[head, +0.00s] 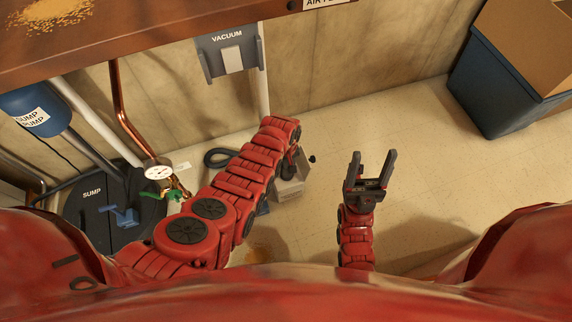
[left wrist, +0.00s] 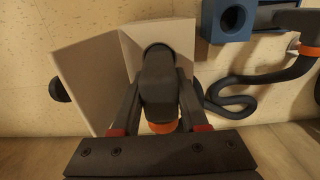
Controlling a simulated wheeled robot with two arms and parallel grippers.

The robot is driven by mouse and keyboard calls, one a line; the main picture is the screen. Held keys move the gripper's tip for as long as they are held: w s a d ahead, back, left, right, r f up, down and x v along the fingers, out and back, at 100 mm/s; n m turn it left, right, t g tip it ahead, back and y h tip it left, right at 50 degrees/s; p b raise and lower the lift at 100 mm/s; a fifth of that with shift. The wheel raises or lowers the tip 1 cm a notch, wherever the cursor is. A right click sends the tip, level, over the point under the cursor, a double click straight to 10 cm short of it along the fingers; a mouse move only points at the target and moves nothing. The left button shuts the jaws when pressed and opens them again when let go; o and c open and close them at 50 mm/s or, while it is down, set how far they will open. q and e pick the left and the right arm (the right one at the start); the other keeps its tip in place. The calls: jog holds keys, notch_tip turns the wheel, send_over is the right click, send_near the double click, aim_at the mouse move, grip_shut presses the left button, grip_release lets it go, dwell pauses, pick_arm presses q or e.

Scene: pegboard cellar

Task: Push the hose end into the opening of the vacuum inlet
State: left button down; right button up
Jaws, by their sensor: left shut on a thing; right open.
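My left gripper (left wrist: 158,105) is shut on a dark hose end with an orange collar (left wrist: 160,127). The hose end lies over a pale box (left wrist: 85,75), and a dark rounded edge shows at its far end. I cannot tell whether this edge is the vacuum inlet's opening, or whether the hose end touches it. In the head view, my left gripper (head: 291,163) is low beside the pale box (head: 288,193), partly hidden by my arm. My right gripper (head: 370,168) is open and empty, to the right of the box.
A blue block (left wrist: 210,28) with a round hole is right of the pale box. A dark hose (left wrist: 245,82) curls beside it. A grey holder marked VACUUM (head: 227,50) hangs on the wall. The sump cover (head: 85,225) is at left, a blue bin (head: 495,85) at right.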

pick_arm(q)
jog(key=shift+f, duration=0.1)
dwell(0.8)
jog(key=shift+c, duration=1.8)
grip_release()
jog(key=shift+o, duration=0.2)
jog(key=o, duration=0.3)
